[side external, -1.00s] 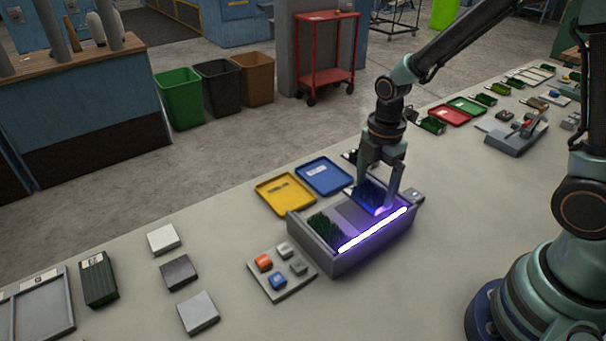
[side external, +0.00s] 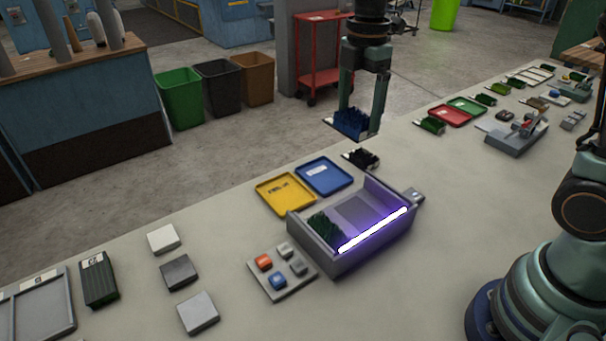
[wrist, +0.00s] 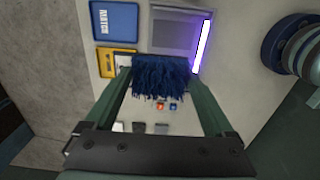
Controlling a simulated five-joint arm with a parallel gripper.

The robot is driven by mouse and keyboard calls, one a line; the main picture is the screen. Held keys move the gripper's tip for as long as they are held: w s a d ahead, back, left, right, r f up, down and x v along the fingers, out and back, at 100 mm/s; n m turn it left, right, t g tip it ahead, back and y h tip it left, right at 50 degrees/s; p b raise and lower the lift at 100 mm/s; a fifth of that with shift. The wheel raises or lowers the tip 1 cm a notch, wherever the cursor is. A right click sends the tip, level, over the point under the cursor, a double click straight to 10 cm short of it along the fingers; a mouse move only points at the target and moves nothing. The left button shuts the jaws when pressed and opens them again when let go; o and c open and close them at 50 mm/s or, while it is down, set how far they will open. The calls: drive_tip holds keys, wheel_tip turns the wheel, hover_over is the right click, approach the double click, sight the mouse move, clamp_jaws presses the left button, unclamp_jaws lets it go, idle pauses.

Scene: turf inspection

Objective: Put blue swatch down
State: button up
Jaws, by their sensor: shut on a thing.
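My gripper (side external: 361,122) is shut on the blue swatch (side external: 351,122), a tuft of dark blue turf on a pale backing. It holds the swatch in the air, above and behind the lit grey inspection box (side external: 366,252). In the wrist view the blue swatch (wrist: 160,78) hangs between the two fingers. The blue tray (side external: 345,184) and the yellow tray (side external: 286,210) lie side by side behind the box, and both carry labels. A dark green swatch (side external: 323,228) sits at the left end of the box. The box's right part is bare.
A dark swatch (side external: 362,158) lies behind the box, right of the blue tray. A button panel (side external: 282,275) is at the box's front left. Red (side external: 449,115) and green (side external: 468,105) trays lie farther right. Several grey blocks lie on the left of the table.

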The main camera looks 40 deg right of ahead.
drive_tip(key=w+a+f, duration=0.1)
drive_tip(key=w+a, duration=0.7)
drive_tip(key=w, duration=0.3)
wheel_tip(320, 180, down, 20)
drive_tip(key=shift+w+f, duration=0.1)
drive_tip(key=shift+w, duration=0.05)
drive_tip(key=o, duration=1.2)
drive_tip(key=shift+f, duration=0.1)
drive_tip(key=shift+c, duration=0.2)
